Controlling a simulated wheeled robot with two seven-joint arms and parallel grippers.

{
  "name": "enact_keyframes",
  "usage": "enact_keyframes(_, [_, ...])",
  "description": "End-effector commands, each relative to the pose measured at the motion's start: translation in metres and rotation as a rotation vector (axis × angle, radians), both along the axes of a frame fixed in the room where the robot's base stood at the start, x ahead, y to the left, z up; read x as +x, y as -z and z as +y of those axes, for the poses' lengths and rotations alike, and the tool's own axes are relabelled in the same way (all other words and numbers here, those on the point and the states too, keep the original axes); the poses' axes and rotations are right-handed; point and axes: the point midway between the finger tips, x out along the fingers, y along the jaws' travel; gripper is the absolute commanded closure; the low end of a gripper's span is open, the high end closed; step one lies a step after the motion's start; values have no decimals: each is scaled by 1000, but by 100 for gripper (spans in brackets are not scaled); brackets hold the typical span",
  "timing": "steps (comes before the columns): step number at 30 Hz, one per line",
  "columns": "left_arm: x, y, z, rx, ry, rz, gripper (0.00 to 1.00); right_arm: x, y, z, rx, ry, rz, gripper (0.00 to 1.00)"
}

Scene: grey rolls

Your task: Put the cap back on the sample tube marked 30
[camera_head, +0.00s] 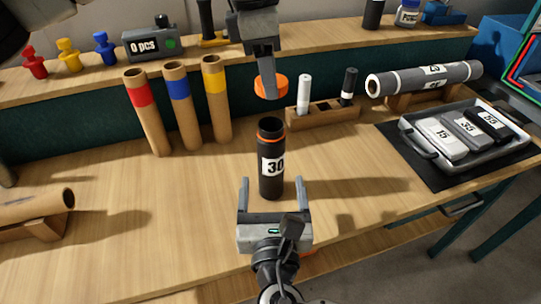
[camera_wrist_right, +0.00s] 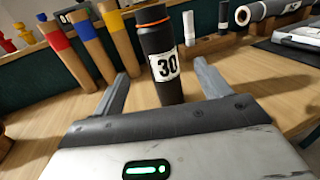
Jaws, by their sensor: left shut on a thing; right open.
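The sample tube marked 30 (camera_head: 271,178) stands upright on the table. It is black with a white label and an orange ring near its open top. In the right wrist view the tube (camera_wrist_right: 160,75) rises ahead of the fingers. My left gripper (camera_head: 265,72) is shut on the orange cap (camera_head: 271,87), which it holds tilted in the air above the tube, apart from it. My right gripper (camera_head: 273,190) is open at the near side of the tube. Its fingers also show in the right wrist view (camera_wrist_right: 165,85), one on each side of the tube's lower part.
Three cardboard tubes with red (camera_head: 147,112), blue (camera_head: 182,105) and yellow (camera_head: 216,98) bands stand behind left. A wooden holder (camera_head: 325,117) with markers stands behind right. A grey tray (camera_head: 464,134) with labelled items lies at right.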

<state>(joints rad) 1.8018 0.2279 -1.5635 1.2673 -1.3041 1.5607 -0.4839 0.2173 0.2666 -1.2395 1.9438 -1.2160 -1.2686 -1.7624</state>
Motion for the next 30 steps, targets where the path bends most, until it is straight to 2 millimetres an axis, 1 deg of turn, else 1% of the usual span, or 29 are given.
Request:
enact_keyframes(7, [0, 1, 0, 0, 1, 1, 77, 0, 0, 0, -1, 0, 0, 24])
enact_keyframes(11, [0, 1, 0, 1, 1, 1, 77, 7, 0, 0, -1, 1, -2, 24])
enact_keyframes(14, [0, 1, 0, 1, 2, 1, 77, 19, 0, 0, -2, 1, -4, 24])
enact_keyframes(24, [0, 1, 0, 1, 2, 1, 77, 84, -1, 2, -4, 2, -3, 24])
enact_keyframes(30, [0, 1, 0, 1, 2, 1, 77, 110, 0, 3, -2, 1, 0, 24])
